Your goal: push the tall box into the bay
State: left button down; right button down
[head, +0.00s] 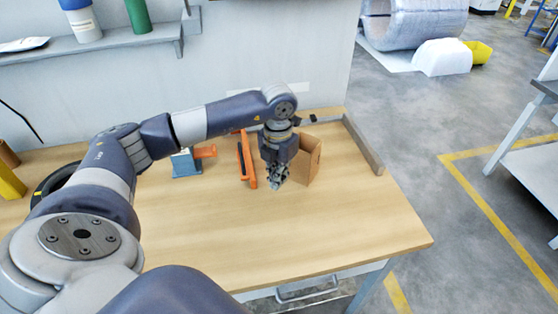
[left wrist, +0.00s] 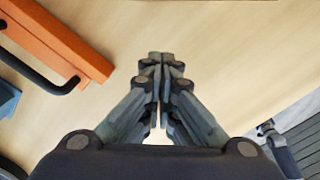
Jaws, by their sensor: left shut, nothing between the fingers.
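A brown cardboard box (head: 309,160) stands upright on the wooden table (head: 330,225), just right of my left gripper (head: 275,184). The wrist and fingers cover part of its left side. I cannot tell whether the gripper touches it. My left gripper points down, its fingers closed together and empty; they also show closed in the left wrist view (left wrist: 160,60). A grey rail (head: 363,145) runs along the table's right edge beyond the box. No bay is clearly marked; I cannot tell its exact bounds. My right gripper is not in view.
An orange frame with a black handle (head: 246,160) stands left of the gripper; it also shows in the left wrist view (left wrist: 60,45). A blue-and-orange tool (head: 186,163) lies farther left. The table's front right is clear.

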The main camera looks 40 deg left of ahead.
aim_at(305, 166)
pick_arm(q)
notch_tip(305, 166, down, 2)
jog(key=shift+f, duration=0.2)
jog(key=shift+w+a+f+p, duration=0.15)
jog(key=shift+w+p, duration=0.2)
jog(key=shift+w, duration=0.2)
jog(key=shift+w+d+f+p, duration=0.15)
jog(key=shift+w+p, duration=0.15)
jog(key=shift+w, duration=0.85)
jog(key=shift+w+a+f+p, duration=0.1)
jog(key=shift+w+p, duration=0.2)
jog(key=shift+w, duration=0.15)
